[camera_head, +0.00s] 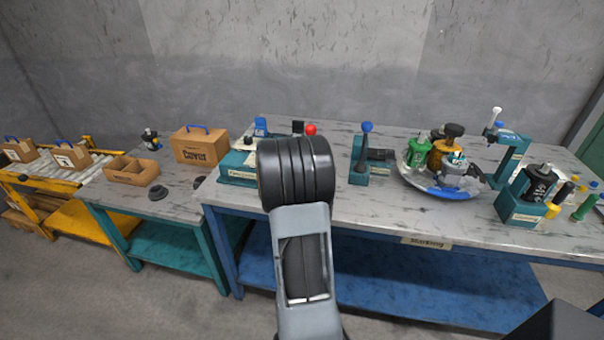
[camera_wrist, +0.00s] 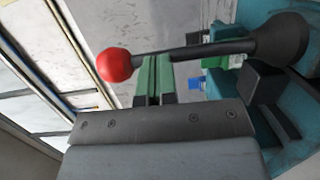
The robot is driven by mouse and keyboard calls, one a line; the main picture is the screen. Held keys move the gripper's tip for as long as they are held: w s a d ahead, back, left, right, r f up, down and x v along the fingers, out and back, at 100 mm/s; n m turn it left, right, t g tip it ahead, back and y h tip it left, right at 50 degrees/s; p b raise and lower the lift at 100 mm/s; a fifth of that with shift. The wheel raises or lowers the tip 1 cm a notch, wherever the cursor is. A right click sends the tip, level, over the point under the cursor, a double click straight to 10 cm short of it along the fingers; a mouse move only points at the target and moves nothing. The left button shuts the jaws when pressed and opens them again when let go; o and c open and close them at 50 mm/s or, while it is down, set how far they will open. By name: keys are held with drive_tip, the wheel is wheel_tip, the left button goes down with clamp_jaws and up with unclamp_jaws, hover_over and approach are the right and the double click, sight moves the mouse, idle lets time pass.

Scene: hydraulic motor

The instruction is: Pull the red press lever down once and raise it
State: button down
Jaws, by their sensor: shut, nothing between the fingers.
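The press lever has a red ball knob (camera_wrist: 114,65) on a black rod (camera_wrist: 205,48). In the wrist view the rod lies nearly level across the picture, its pivot end at the right on a teal press body (camera_wrist: 285,125). My gripper (camera_wrist: 153,75) is shut with its green fingertips just below the rod, close to the knob; I cannot tell whether they touch it. In the head view the red knob (camera_head: 311,130) shows just above my arm, which hides most of the press and all of my gripper. The teal press base (camera_head: 238,166) shows left of my arm.
A blue-knobbed lever fixture (camera_head: 364,150) stands right of my arm, beside a round tray (camera_head: 412,180) with several motor parts. A cover box (camera_head: 198,146) and an open carton (camera_head: 132,171) stand on the left table. The front bench edge is mostly clear.

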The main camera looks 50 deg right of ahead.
drive_tip(key=shift+a, duration=0.1)
drive_tip(key=p+v, duration=0.1)
drive_tip(key=v, duration=1.3)
drive_tip(key=shift+f+p, duration=0.2)
drive_tip(key=shift+p, duration=0.1)
